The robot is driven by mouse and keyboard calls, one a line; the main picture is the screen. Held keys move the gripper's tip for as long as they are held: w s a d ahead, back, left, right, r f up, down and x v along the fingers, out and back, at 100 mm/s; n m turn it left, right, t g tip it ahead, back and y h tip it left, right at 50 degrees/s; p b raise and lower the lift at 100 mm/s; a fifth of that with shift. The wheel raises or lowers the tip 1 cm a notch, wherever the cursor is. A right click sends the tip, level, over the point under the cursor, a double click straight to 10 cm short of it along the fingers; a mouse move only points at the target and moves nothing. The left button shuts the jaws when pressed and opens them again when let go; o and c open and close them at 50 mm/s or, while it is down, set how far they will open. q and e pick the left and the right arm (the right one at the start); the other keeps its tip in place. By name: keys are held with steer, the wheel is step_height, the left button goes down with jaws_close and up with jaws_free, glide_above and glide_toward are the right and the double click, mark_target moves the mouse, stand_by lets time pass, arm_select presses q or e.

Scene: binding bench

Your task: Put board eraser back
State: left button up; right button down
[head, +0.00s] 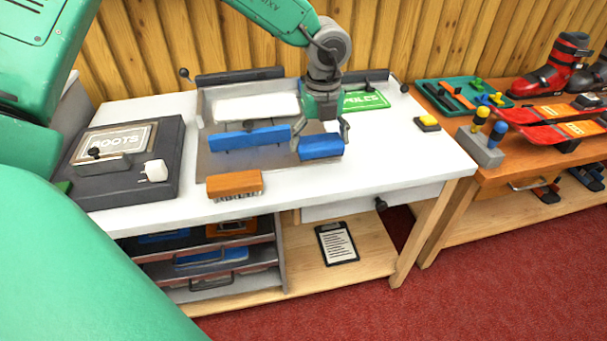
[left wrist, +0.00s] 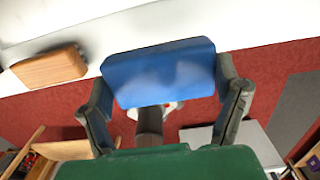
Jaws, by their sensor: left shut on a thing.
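A blue block, which looks like the board eraser (head: 321,147), is in my left gripper (head: 322,138) over the right front part of the grey metal tray (head: 204,133). The eraser also shows in the left wrist view (left wrist: 160,73), level between the two dark fingers of the left gripper (left wrist: 168,100), which close on its two ends. It appears held above the white bench top, with the red floor beyond its lower edge in the wrist view. My right gripper is not in view.
A wooden brush (head: 234,183) lies at the bench's front edge. A long blue bar (head: 250,138) and a white slab (head: 256,106) are on the tray. A dark BOOTS panel (head: 125,160) is at left, a green POLES plate (head: 364,100) at back. The bench's right part is mostly clear.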

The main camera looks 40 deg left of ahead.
arm_select(q)
glide_above(315, 179)
steer(key=f, duration=0.5)
steer(key=shift+d, duration=0.25)
steer(key=shift+s+a+f+b, duration=0.1)
steer(key=shift+a+f+b, duration=0.25)
steer(key=shift+f, duration=0.25)
step_height(315, 179, down, 2)
steer(key=shift+f, duration=0.2)
steer(key=shift+d+f, duration=0.15)
steer(key=shift+f, duration=0.2)
steer(key=shift+d, duration=0.2)
steer(key=o, duration=1.1)
steer(key=shift+a+f, duration=0.1)
steer(key=shift+a, duration=0.15)
